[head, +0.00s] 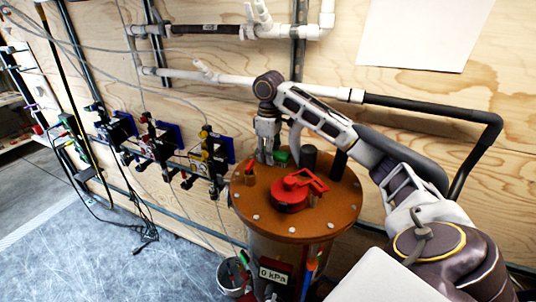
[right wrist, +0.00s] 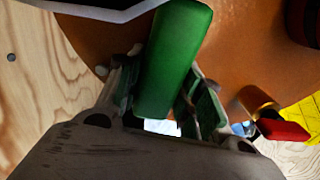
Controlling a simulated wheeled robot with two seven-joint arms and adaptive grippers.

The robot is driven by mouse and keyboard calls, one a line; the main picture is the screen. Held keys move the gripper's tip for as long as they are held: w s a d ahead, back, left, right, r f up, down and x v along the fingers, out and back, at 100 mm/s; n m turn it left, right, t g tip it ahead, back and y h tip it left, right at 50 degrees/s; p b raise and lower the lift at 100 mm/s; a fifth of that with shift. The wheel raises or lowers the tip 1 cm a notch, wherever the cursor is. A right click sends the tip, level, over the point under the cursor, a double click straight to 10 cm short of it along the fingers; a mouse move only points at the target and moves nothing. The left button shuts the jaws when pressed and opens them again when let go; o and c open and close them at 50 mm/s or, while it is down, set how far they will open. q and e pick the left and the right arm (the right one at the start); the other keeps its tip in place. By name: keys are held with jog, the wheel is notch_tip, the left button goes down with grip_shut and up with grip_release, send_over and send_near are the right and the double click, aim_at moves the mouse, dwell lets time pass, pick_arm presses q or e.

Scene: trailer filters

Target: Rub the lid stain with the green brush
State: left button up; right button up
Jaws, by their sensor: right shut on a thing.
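The round orange-brown lid (head: 255,209) tops a tank below my right arm. My right gripper (head: 268,158) points down over the lid's far left part and is shut on the green brush (head: 281,158). In the right wrist view the green brush (right wrist: 172,60) stands out between the fingers, with the lid (right wrist: 235,55) behind it. I cannot tell whether the brush touches the lid. I cannot make out the stain; the gripper and brush cover part of the lid. My left gripper is not in view.
A red valve-like fitting (head: 292,191) sits mid-lid, with a black cylinder (head: 309,158) behind it and a small brass-and-red fitting (head: 249,174) at left. Pipes (head: 240,80) run along the plywood wall. Valve units (head: 207,155) hang at left. A bucket (head: 232,275) stands beside the tank.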

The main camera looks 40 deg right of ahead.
jog(key=shift+w+d, duration=0.35)
jog(key=shift+d, duration=0.35)
jog(key=shift+w+d, duration=0.35)
jog(key=shift+d, duration=0.3)
jog(key=shift+r, duration=0.1)
jog(key=shift+r, duration=2.9)
jog(key=shift+r, duration=0.1)
jog(key=shift+r, duration=1.4)
